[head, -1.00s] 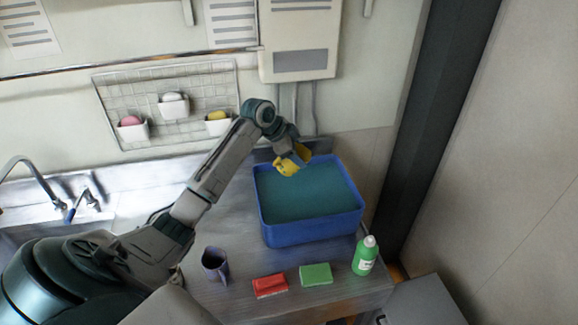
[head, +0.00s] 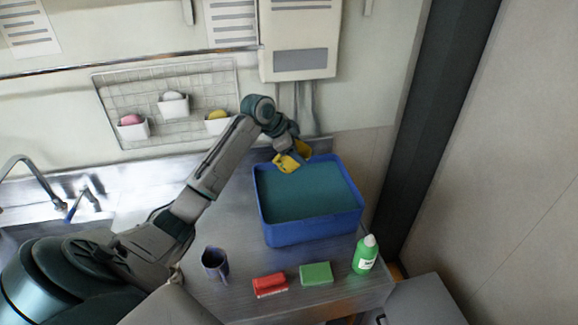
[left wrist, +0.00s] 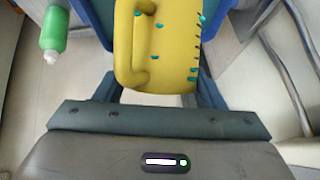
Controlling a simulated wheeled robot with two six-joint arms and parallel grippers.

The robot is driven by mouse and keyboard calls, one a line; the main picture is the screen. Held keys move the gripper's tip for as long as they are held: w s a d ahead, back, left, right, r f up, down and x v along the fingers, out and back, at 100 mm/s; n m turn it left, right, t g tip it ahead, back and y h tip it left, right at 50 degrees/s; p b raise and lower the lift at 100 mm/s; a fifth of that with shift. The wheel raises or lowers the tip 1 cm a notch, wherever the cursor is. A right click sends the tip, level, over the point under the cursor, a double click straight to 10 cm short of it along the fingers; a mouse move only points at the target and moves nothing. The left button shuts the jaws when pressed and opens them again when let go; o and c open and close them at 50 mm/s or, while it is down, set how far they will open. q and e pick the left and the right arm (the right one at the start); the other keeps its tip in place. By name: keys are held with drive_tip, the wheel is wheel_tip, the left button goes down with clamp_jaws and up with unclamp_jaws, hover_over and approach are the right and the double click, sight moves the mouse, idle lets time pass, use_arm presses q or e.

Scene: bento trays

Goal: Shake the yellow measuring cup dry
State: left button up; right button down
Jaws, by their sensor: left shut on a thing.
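The yellow measuring cup (head: 287,163) is held by my left gripper (head: 290,150) over the back left part of the blue tub (head: 312,233). In the left wrist view the yellow cup (left wrist: 160,45) fills the space between my fingers, with its handle on the left side and dark scale marks on the right. Several teal water drops cling to its surface. My left gripper (left wrist: 155,92) is shut on the cup. The tub holds blue-green water (head: 305,190) below the cup. My right gripper is not in view.
A dark mug (head: 214,264), a red sponge (head: 270,285), a green sponge (head: 316,274) and a green bottle (head: 365,255) stand along the counter's front. A sink faucet (head: 35,175) is at left. A wall rack (head: 165,80) hangs behind.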

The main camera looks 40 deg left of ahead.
use_arm(q)
drive_tip(key=shift+f+b, duration=0.55)
drive_tip(key=shift+f, duration=1.1)
wheel_tip(320, 180, up, 2)
drive_tip(key=shift+r+p, duration=0.15)
drive_tip(key=shift+p, duration=0.55)
drive_tip(key=shift+r, duration=0.55)
drive_tip(key=shift+f+b, duration=0.7)
drive_tip(key=shift+f, duration=1.05)
